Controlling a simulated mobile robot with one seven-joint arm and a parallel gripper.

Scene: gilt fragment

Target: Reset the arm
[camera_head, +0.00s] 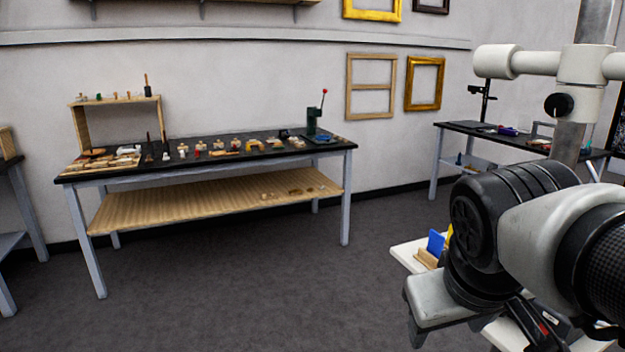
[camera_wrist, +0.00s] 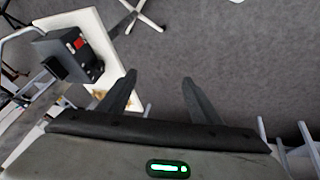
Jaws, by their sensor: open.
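In the wrist view my gripper (camera_wrist: 159,88) has its two dark fingers spread wide apart, with bare grey carpet between and beyond them. It is open and holds nothing. In the head view my arm fills the right side, bent, with large black and white joints in front of the pole. The fingers cannot be made out in that view.
A long workbench (camera_head: 225,150) with several small tools and parts stands against the wall. A second bench (camera_head: 470,128) is at the back right. A white surface (camera_head: 408,255) with a blue item (camera_head: 436,242) is close to my arm. Carpet (camera_head: 240,290) ahead is clear.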

